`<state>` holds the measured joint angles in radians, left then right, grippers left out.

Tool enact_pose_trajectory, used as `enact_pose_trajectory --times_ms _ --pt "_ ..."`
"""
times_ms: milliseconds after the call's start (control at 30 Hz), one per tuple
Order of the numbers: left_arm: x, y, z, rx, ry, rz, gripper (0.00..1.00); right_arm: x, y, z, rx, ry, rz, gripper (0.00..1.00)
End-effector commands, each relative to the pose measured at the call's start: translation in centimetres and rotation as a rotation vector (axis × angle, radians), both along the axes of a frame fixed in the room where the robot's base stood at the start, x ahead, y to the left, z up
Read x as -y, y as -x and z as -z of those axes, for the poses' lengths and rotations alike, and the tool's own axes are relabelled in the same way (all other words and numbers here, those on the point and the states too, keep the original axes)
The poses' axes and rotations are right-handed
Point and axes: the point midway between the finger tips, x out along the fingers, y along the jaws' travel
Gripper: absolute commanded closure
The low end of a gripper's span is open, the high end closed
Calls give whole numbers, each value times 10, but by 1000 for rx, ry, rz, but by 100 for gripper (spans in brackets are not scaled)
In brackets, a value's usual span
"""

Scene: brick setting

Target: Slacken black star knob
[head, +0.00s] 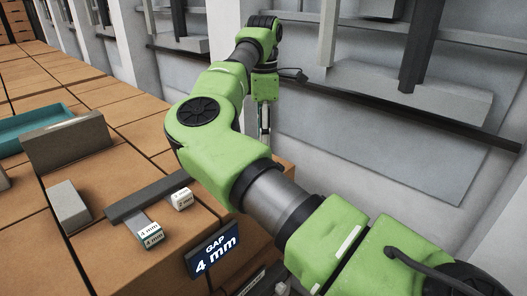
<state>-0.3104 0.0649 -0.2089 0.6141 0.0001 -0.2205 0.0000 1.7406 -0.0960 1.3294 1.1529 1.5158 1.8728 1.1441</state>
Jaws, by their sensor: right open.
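My right arm reaches in from the lower right across the middle of the head view. Its right gripper (265,130) hangs pointing down beyond the elbow, beside the grey wall. Its fingers show edge-on and small, with nothing seen between them. No black star knob can be made out; the arm covers part of the bench and what lies behind it. My left gripper is not in view.
A dark sign (212,250) reads "GAP 4 mm". Left of it lie a dark bar (148,196), a "4 mm" block (150,234) and a white block (182,199). Grey blocks (66,143) and a teal tray (30,125) stand farther left on brown brickwork.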

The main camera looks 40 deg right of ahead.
Motion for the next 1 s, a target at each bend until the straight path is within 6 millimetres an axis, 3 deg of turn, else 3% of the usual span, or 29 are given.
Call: enact_pose_trajectory --times_ms 100,300,700,733,867,1000 --pt "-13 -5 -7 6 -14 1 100 -1 1 23 -3 -1 1 58" --pt "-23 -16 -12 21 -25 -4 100 0 1 49 -2 -1 0 58" --pt "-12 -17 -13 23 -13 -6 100 0 0 59 1 -1 0 58" --pt "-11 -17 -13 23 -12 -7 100 0 0 59 1 -1 0 60" --pt "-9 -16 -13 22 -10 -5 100 0 0 59 1 -1 0 94" --pt "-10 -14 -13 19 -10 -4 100 0 0 59 1 -1 0 96"
